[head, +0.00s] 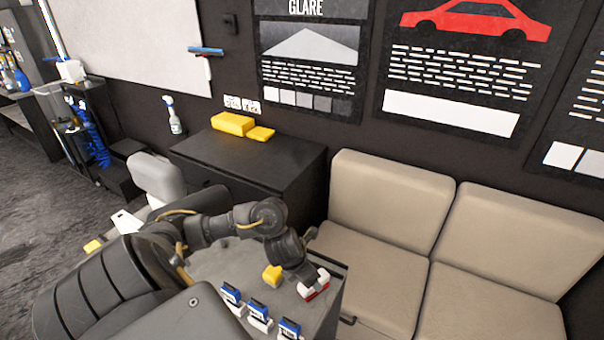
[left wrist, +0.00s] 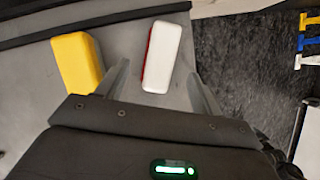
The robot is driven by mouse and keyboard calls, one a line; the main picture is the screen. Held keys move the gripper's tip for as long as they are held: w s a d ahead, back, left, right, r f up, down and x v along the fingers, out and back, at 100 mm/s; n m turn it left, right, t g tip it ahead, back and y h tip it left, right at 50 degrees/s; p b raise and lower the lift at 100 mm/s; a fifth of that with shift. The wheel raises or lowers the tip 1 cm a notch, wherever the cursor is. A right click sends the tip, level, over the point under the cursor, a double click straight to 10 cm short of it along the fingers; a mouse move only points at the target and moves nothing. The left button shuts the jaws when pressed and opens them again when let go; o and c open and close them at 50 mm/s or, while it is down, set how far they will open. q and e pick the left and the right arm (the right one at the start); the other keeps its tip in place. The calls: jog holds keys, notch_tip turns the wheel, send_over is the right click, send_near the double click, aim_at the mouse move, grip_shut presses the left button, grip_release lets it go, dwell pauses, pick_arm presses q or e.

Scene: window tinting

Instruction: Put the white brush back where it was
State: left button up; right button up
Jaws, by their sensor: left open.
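The white brush (head: 316,289), a white block with a red side, lies on the grey top of a cabinet or cart (head: 215,262), near its right edge. It also shows in the left wrist view (left wrist: 163,55). My left gripper (head: 307,272) is over the brush, pointing down. In the left wrist view its two fingers (left wrist: 160,85) are apart, one on each side of the brush's near end. Whether they touch it cannot be told. The gripper hides part of the brush in the head view. My right gripper is not in view.
A yellow block (head: 272,275) stands close left of the brush. Several blue-and-white items (head: 258,315) line the front of the same top. A beige sofa (head: 390,215) is to the right. A black cabinet (head: 250,155) with yellow blocks (head: 233,123) is behind.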

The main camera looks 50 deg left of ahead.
pick_arm(q)
jog(key=p+v, duration=0.1)
jog(key=v, duration=0.4)
jog(key=shift+r, duration=0.4)
jog(key=shift+s+r, duration=0.2)
jog(key=shift+s, duration=0.05)
